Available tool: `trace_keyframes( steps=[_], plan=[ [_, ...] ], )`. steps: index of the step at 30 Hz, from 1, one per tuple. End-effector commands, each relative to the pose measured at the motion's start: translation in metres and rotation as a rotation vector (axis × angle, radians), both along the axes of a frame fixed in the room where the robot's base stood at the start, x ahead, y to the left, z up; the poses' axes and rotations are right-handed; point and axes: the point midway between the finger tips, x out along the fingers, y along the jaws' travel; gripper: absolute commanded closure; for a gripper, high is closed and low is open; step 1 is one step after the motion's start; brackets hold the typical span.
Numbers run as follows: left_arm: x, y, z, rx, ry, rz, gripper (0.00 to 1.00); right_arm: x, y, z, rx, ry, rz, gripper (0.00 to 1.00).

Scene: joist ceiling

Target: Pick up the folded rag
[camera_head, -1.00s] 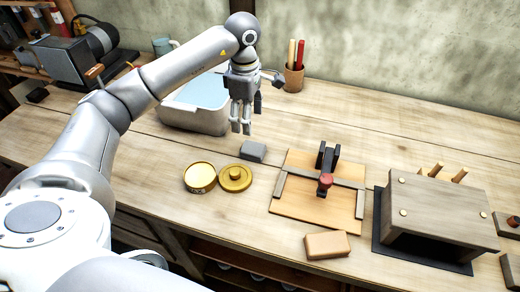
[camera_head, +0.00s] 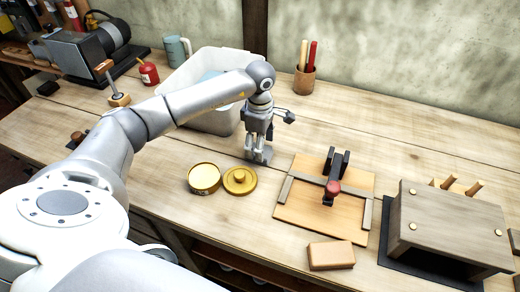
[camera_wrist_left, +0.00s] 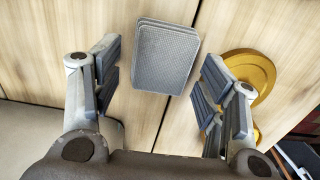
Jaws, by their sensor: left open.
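The folded rag (camera_wrist_left: 165,58) is a grey, textured, layered rectangle lying flat on the wooden bench. In the left wrist view it lies between and just beyond the fingers of my left gripper (camera_wrist_left: 158,85), which is open and empty. In the head view my left gripper (camera_head: 257,156) points down right over the rag and hides most of it. I cannot tell from there how high the fingertips are above the bench. My right gripper is not in view.
A round brass tin (camera_head: 204,178) and its brass lid (camera_head: 240,181) sit just in front of the gripper. A white bin (camera_head: 208,118) stands behind my arm. A wooden board with a clamp (camera_head: 300,205) lies to the right, with a tan block (camera_head: 331,256) in front.

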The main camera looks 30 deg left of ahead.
Motion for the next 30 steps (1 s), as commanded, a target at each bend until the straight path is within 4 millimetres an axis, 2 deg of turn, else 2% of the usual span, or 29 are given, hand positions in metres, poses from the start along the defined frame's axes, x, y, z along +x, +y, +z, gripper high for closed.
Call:
trace_keyframes(
  steps=[1, 6, 14, 21, 30],
  plan=[
    [-0.001, -0.001, -0.003, -0.001, 0.005, 0.000, 0.34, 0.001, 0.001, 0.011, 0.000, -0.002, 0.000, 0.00],
    [-0.001, -0.001, -0.024, -0.001, 0.003, 0.000, 0.34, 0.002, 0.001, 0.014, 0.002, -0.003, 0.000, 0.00],
    [0.000, 0.000, -0.028, 0.000, 0.000, -0.001, 0.34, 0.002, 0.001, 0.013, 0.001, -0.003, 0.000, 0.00],
    [0.000, 0.000, -0.028, 0.000, 0.000, -0.001, 0.65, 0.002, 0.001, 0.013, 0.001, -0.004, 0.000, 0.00],
    [0.000, 0.000, -0.027, 0.000, -0.001, -0.001, 0.65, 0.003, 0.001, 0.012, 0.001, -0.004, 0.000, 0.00]
  ],
)
